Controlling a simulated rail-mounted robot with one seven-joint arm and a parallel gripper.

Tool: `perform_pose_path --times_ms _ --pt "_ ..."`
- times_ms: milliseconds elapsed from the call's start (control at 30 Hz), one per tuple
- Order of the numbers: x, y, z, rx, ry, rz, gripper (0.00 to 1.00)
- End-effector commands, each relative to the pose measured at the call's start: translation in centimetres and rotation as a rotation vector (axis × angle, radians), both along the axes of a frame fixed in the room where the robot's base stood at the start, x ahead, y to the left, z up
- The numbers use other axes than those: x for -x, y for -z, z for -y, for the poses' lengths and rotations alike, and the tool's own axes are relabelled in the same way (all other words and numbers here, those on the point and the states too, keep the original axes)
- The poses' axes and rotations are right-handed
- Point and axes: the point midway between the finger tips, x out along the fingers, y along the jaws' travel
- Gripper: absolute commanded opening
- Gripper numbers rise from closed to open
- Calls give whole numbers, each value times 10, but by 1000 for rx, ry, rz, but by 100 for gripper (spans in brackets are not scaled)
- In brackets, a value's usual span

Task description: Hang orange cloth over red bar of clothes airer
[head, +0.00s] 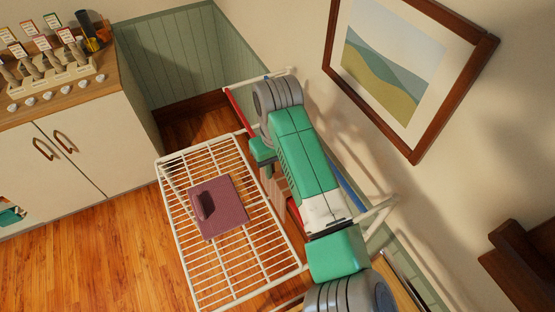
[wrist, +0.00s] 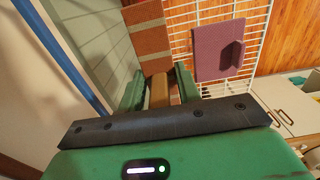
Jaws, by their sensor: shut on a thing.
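The orange cloth (wrist: 151,38), with lighter tan bands, runs between my gripper's fingers and extends past them in the wrist view. My gripper (wrist: 158,88) is shut on it. In the head view a small striped part of the cloth (head: 272,188) shows below my green gripper, and my arm hides the rest. The clothes airer's red bar (head: 238,108) shows at its far end and again near the front end (head: 294,212). My arm covers the middle of it. My gripper is close to the red bar's line; I cannot tell if the cloth touches the bar.
A purple cloth (head: 220,208) lies on the airer's white wire shelf (head: 180,240). A blue bar (head: 347,187) runs on the wall side, also in the wrist view (wrist: 62,55). A framed picture (head: 400,65) hangs on the wall. A cabinet (head: 80,160) stands at left.

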Motion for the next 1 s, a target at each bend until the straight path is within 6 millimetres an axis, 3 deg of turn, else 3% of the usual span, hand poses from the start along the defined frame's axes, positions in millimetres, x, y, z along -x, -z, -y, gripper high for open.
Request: perform_pose_path --times_ms 300,667,700,800,1000 --pt "0 22 0 -1 1 0 13" --pt "0 24 0 0 1 0 13" --pt "0 24 0 0 1 0 37" --pt "0 24 0 0 1 0 57" --pt "0 24 0 0 1 0 59"
